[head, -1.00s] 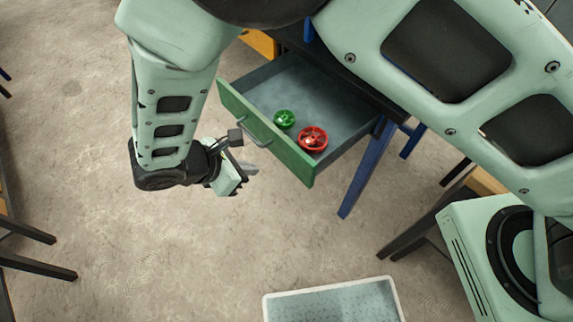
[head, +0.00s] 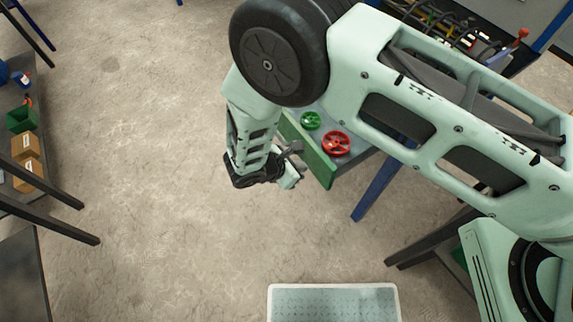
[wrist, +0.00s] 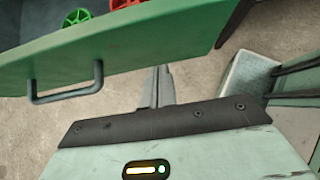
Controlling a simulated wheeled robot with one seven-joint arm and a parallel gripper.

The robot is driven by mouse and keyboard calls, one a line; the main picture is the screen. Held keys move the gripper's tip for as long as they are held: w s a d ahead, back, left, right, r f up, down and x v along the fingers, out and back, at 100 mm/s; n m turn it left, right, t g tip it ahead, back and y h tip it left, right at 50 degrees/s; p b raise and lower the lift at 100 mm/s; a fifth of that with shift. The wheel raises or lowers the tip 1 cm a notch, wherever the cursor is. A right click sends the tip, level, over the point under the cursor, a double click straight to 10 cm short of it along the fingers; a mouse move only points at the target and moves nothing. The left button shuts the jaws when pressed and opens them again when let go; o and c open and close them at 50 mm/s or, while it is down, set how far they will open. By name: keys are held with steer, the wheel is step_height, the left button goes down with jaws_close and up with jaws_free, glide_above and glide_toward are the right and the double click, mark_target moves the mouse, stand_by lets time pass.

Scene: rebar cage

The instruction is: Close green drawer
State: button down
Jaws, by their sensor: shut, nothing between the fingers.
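The green drawer (head: 312,158) stands open, pulled out from under the bench. A green valve wheel (head: 311,120) and a red valve wheel (head: 337,143) lie in it. Much of the drawer is hidden behind my arm in the head view. My gripper (head: 299,160) is shut and empty, close in front of the drawer's front panel. In the wrist view the panel (wrist: 155,48) spans the top, with its grey handle (wrist: 66,94) at the left. My fingertips (wrist: 159,70) meet the panel's edge in the picture, right of the handle; I cannot tell whether they touch.
A pale tray (head: 333,290) lies on the floor at the bottom. A blue bench leg (head: 376,190) stands right of the drawer. A shelf with boxes (head: 27,160) is at the far left. The floor left of my arm is clear.

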steer(key=shift+w+d, duration=0.45)
steer(key=shift+d, duration=0.2)
steer(key=w+d+b, duration=0.2)
steer(key=w+d, duration=0.3)
steer(key=d, duration=0.2)
steer(key=w+d+b, duration=0.1)
steer(key=w+d, duration=0.4)
steer(key=d, duration=0.2)
steer(key=w+d+b, duration=0.2)
steer(key=w+d, duration=0.3)
steer(key=d, duration=0.3)
steer(key=shift+b, duration=0.35)
steer(key=shift+w+d, duration=0.3)
steer(key=shift+d, duration=0.25)
steer(key=shift+w+d+r, duration=0.1)
steer(key=shift+w+d, duration=0.05)
steer(key=shift+d, duration=0.1)
